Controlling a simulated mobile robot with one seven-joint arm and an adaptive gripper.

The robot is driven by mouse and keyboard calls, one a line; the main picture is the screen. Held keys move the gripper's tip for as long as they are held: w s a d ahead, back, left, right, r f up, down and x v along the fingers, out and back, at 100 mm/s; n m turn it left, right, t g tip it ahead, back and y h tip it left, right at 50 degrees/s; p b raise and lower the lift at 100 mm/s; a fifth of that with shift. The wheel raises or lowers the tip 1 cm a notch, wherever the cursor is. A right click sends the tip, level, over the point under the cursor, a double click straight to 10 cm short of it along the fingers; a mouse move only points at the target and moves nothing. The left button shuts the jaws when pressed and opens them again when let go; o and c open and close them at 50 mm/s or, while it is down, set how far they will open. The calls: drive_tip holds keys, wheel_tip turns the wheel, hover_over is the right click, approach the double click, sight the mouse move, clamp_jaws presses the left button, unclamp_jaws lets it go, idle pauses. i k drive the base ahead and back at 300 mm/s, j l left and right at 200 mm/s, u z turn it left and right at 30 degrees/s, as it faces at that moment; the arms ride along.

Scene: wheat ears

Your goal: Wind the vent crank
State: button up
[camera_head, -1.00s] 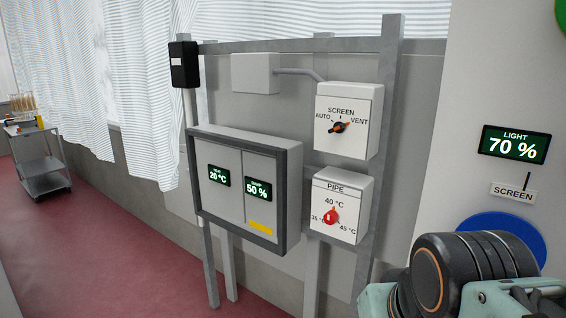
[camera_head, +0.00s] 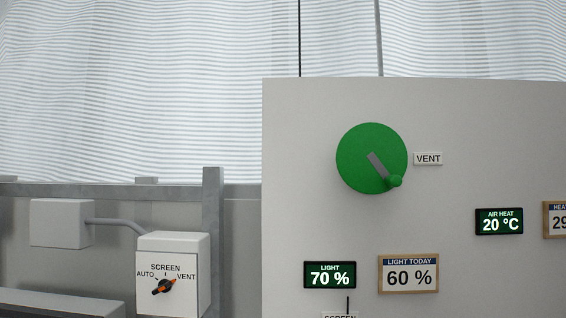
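The vent crank shows in the head view as a round green disc (camera_head: 358,158) on a pale wall panel. A grey arm (camera_head: 378,165) crosses the disc and slants down to the right. A small green knob (camera_head: 395,181) sits at its lower right end, at the disc's edge. A label reading VENT (camera_head: 428,159) is just right of the disc. My gripper is not in this view, so its state and its place relative to the crank are hidden.
The pale panel (camera_head: 300,215) carries a LIGHT 70 % display (camera_head: 330,275), a LIGHT TODAY 60 % sign (camera_head: 408,274) and an AIR HEAT 20 °C display (camera_head: 499,222). A SCREEN switch box (camera_head: 190,246) stands on a grey frame at the left. A pleated white screen (camera_head: 130,90) hangs behind.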

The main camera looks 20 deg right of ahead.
sight(371, 158)
drive_tip(key=z, duration=0.95)
